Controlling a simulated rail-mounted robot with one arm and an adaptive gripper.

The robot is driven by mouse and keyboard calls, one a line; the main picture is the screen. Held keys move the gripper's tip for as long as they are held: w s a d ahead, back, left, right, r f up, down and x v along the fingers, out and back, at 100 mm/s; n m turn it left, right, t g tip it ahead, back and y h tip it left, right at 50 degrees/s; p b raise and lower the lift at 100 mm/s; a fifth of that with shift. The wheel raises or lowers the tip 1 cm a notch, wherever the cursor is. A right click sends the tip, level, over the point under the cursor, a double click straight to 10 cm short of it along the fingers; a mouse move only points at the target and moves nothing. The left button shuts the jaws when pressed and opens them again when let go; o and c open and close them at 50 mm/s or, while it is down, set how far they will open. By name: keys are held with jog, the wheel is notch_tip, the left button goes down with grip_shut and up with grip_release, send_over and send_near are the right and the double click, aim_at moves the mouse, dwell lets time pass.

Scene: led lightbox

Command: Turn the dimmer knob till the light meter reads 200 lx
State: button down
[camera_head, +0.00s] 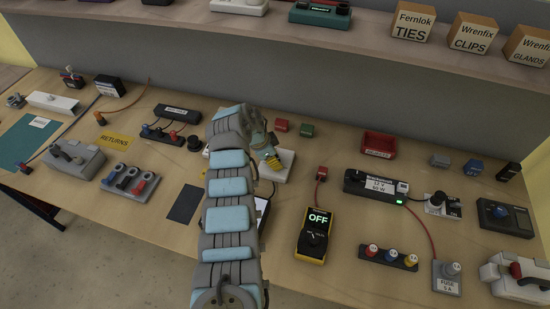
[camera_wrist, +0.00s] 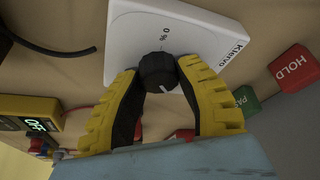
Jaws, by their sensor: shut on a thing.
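My gripper (camera_wrist: 159,78) is shut on the knob, one yellow-ribbed finger on each side. A pale mark shows on the knob's near side. In the head view, my gripper (camera_head: 271,157) is over the white plate (camera_head: 285,170), and the knob is hidden there. A yellow and black meter (camera_head: 315,238) right of my arm reads "OFF"; its display also shows in the wrist view (camera_wrist: 37,125). I cannot tell whether it is the light meter. A dark-screened device (camera_head: 262,207) is partly hidden behind my arm.
Red (camera_head: 281,126) and green (camera_head: 306,130) blocks stand just behind the plate. A red bin (camera_head: 379,144) and a black 12 V power unit (camera_head: 375,185) with a lit green light are to the right. A dark pad (camera_head: 185,204) lies left of my arm.

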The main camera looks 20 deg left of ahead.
jog(key=shift+n+p, duration=0.7)
jog(key=shift+p, duration=0.05)
jog(key=n+t+y+p, duration=0.1)
jog(key=n+p, duration=0.1)
jog(key=n, duration=0.1)
jog(key=shift+s+d, duration=0.1)
jog(key=n+y+p, duration=0.1)
jog(key=n, duration=0.2)
jog(key=n+y+p, duration=0.1)
jog(key=n+p, duration=0.1)
jog(key=n, duration=0.1)
jog(key=shift+t+y, duration=0.3)
jog(key=n, duration=0.2)
jog(key=n+y, duration=0.1)
jog(key=n, duration=0.2)
jog(key=shift+f+y, duration=0.15)
jog(key=shift+y, duration=0.15)
jog(key=shift+n+g+y+b, duration=0.35)
jog(key=shift+n+b, duration=0.35)
jog(key=shift+n, duration=0.4)
jog(key=shift+n+g+y+b, duration=0.35)
jog(key=shift+n+b, duration=0.3)
jog(key=shift+n, duration=0.45)
